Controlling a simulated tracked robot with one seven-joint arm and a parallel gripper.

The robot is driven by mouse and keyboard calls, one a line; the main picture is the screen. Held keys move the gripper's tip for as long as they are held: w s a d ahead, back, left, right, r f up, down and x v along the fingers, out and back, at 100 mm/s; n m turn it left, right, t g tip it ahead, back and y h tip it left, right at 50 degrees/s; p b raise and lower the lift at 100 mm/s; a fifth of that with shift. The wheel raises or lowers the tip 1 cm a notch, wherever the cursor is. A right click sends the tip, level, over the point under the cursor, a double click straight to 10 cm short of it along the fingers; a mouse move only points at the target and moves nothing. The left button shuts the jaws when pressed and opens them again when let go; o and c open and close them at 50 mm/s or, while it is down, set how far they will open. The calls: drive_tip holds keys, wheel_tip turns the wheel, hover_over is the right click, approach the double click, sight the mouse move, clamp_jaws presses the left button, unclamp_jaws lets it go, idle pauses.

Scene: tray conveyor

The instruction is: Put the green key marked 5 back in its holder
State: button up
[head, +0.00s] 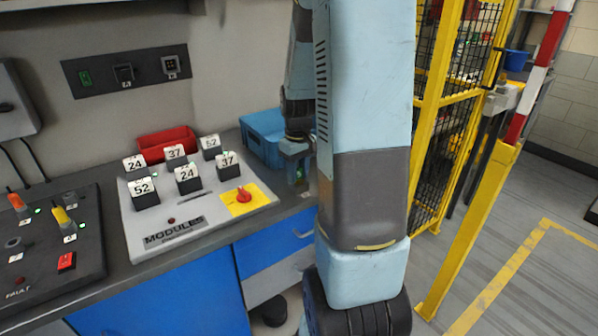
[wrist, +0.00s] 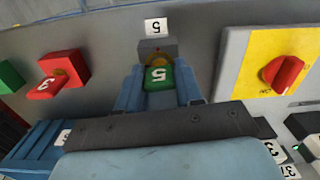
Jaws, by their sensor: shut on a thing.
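In the wrist view, my gripper (wrist: 158,88) is shut on the green key (wrist: 158,78), which carries a white 5 that appears upside down. The grey holder (wrist: 157,47) is straight ahead of the key, with a white label 5 (wrist: 156,25) beyond it. A round brass-coloured part shows between the key and the holder's grey face. The key is lined up with the holder and very close to it. I cannot tell whether it is seated. In the head view, my gripper (head: 298,160) is low over the bench, partly hidden by my arm.
A red key marked 3 (wrist: 45,90) sits at a red block, left of the green key. A red rotary switch on a yellow plate (wrist: 256,65) is to the right. A blue crate (head: 262,138) and the numbered modules panel (head: 185,222) are near my gripper.

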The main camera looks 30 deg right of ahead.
drive_tip(key=shift+c, duration=0.7)
drive_tip(key=shift+r, duration=0.1)
drive_tip(key=shift+r, duration=1.8)
drive_tip(key=shift+r, duration=1.9)
